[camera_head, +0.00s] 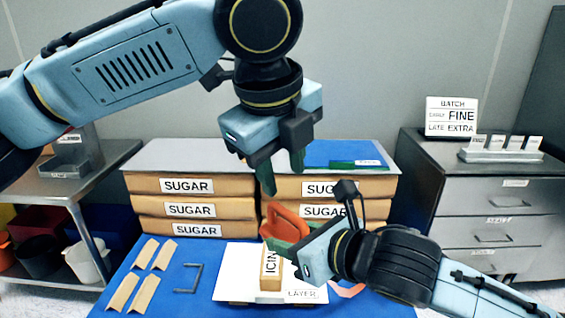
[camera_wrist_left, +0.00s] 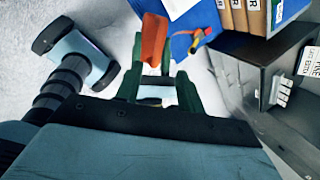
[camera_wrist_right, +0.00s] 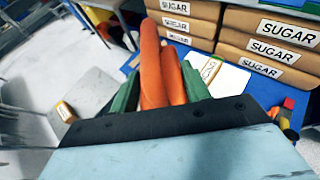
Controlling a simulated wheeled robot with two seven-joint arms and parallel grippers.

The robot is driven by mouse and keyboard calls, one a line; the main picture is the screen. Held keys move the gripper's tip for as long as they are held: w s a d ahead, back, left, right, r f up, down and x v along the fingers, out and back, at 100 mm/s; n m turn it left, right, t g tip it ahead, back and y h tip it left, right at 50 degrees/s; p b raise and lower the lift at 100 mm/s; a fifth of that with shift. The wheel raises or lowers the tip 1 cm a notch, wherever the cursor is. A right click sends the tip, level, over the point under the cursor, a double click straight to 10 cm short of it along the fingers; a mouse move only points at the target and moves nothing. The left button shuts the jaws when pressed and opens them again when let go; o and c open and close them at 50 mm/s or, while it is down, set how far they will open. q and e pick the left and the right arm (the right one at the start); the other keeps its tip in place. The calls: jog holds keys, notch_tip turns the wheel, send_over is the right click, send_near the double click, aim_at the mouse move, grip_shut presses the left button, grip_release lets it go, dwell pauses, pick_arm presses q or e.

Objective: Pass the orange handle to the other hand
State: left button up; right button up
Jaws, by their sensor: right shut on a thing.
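The orange handle (camera_head: 292,224) is a looped grip above the middle of the blue mat. My right gripper (camera_head: 279,244) is shut on it; in the right wrist view the handle (camera_wrist_right: 152,70) stands up between the green fingers (camera_wrist_right: 160,92). My left gripper (camera_head: 281,177) is above the handle, open and empty, with its green fingers pointing down. In the left wrist view the handle (camera_wrist_left: 153,40) is beyond the tips of my left gripper (camera_wrist_left: 162,84), not between them. The lower part of the handle is hidden by my right gripper.
A box marked ICING (camera_head: 270,268) stands on a white board (camera_head: 232,287) on the blue mat (camera_head: 205,252). Stacked SUGAR boxes (camera_head: 160,208) are behind. Tan strips (camera_head: 145,293) and a dark bracket (camera_head: 188,279) lie left. A grey cabinet (camera_head: 480,205) stands right.

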aim_at(290, 216)
pick_arm(q)
jog(key=x, duration=1.1)
jog(key=shift+w+f, duration=0.1)
jog(key=shift+f, duration=0.2)
grip_shut()
pick_arm(e)
jog(key=o, duration=1.1)
